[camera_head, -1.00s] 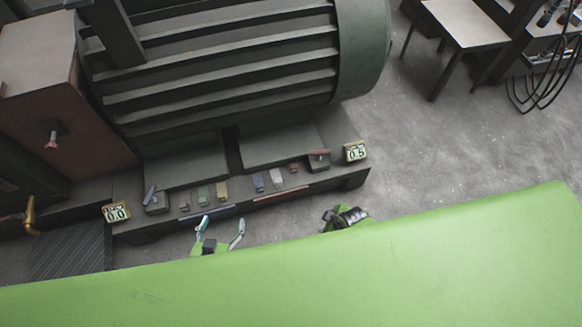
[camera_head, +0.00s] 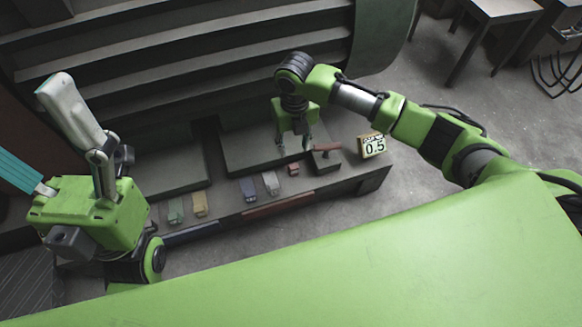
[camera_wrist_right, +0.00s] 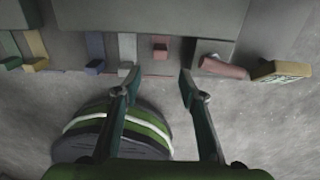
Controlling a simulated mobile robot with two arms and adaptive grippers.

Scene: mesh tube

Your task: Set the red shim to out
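The red shim (camera_head: 293,169) is a small red block at the right end of the row of coloured shims along the machine's base. In the right wrist view the red shim (camera_wrist_right: 160,47) lies ahead, roughly between the fingers in the picture. My right gripper (camera_head: 294,148) is open and empty, hanging just behind the red shim in the head view; its fingers (camera_wrist_right: 158,82) are spread in the wrist view. I see no contact. My left gripper (camera_head: 45,135) is raised at the left, close to the head camera, fingers apart and empty.
Blue (camera_head: 248,188), grey (camera_head: 271,183), yellow (camera_head: 199,204) and green (camera_head: 176,210) shims sit left of the red one. A red lever (camera_head: 326,149) on a grey block and a display reading 0.5 (camera_head: 372,146) stand right.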

